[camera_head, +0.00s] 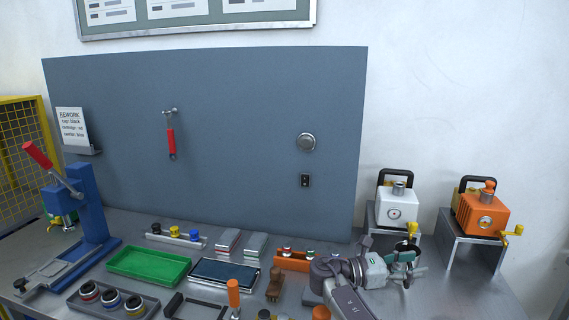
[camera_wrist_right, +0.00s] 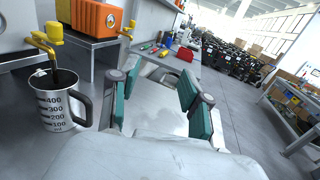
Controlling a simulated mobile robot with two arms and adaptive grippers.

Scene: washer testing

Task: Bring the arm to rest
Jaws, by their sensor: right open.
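My right arm reaches in from the bottom of the head view, with its gripper (camera_head: 405,262) low in front of the white machine (camera_head: 396,210). In the right wrist view the two teal-padded fingers of this gripper (camera_wrist_right: 160,92) stand apart with nothing between them. A metal measuring cup (camera_wrist_right: 62,120) with a dark handle stands to the left of the fingers, apart from them, under a brass spout with a yellow handle (camera_wrist_right: 54,32). In the head view the gripper partly hides the cup. My left gripper is not in view.
An orange machine (camera_head: 483,210) stands on a metal stand at the right. The bench holds a green tray (camera_head: 150,267), a blue-topped tray (camera_head: 224,272), an orange rack (camera_head: 292,263) and a blue press (camera_head: 90,205). Clear bench lies right of my gripper.

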